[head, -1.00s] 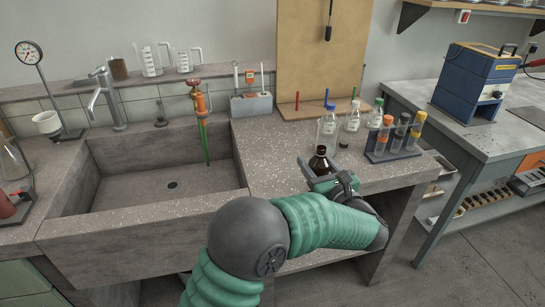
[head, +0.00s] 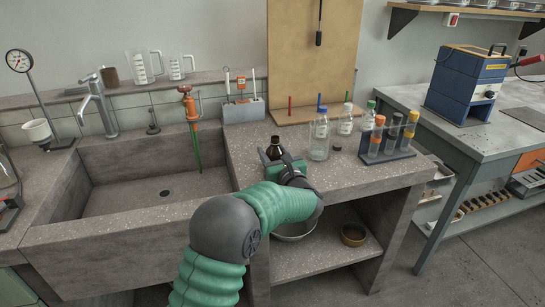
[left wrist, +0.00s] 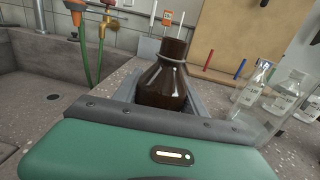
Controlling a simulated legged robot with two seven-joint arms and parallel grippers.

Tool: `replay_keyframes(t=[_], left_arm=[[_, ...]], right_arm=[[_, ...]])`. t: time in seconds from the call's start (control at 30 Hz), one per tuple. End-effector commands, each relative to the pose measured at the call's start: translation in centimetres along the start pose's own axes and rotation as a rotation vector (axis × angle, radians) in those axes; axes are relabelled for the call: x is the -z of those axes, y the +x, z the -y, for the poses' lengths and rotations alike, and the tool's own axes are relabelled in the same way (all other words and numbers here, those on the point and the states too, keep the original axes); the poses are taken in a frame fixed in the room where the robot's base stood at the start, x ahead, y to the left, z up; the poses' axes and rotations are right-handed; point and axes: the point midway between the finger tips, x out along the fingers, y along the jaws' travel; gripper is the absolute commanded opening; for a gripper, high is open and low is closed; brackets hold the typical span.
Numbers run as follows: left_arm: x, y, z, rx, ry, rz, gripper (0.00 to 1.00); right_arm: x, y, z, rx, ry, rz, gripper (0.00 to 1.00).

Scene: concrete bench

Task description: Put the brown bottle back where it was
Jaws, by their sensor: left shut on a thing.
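The brown bottle (head: 277,147) is upright in my left gripper (head: 272,158), near the left edge of the bench top (head: 244,149) beside the sink. My left gripper is shut on it. In the left wrist view the brown bottle (left wrist: 166,78) stands between the grey fingers, with its neck and shoulder showing. Its lower part is hidden by the gripper, so I cannot tell whether it touches the bench. My right gripper is not in view.
Clear glass bottles (head: 319,136) and a test-tube rack (head: 388,143) stand to the right. The sink (head: 155,190) drops away at left. Bench between bottle and glassware is clear.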

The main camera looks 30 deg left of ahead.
Motion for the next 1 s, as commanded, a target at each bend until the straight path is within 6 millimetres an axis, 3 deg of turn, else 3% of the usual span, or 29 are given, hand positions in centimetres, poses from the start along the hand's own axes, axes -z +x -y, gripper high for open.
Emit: replay_keyframes(t=[0.13, 0.17, 0.3, 0.67, 0.77, 1.0], left_arm=[[0.3, 0.0, 0.0, 0.003, 0.001, -0.007, 0.00], [0.3, 0.0, 0.0, 0.003, 0.001, -0.009, 0.52], [0.3, 0.0, 0.0, 0.002, 0.001, -0.008, 0.70], [0.1, -0.5, 0.1, 0.004, 0.000, -0.007, 0.71], [0.0, -2.0, 0.2, 0.006, 0.000, -0.007, 0.71], [-0.1, -8.2, 0.1, 0.006, 0.002, -0.008, 0.71]], right_arm=[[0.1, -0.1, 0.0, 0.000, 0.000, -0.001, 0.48], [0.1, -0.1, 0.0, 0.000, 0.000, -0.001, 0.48], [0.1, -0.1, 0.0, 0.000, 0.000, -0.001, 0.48], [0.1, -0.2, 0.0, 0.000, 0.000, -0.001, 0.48], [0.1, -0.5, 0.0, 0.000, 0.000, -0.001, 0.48], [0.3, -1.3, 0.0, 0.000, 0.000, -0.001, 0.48]])
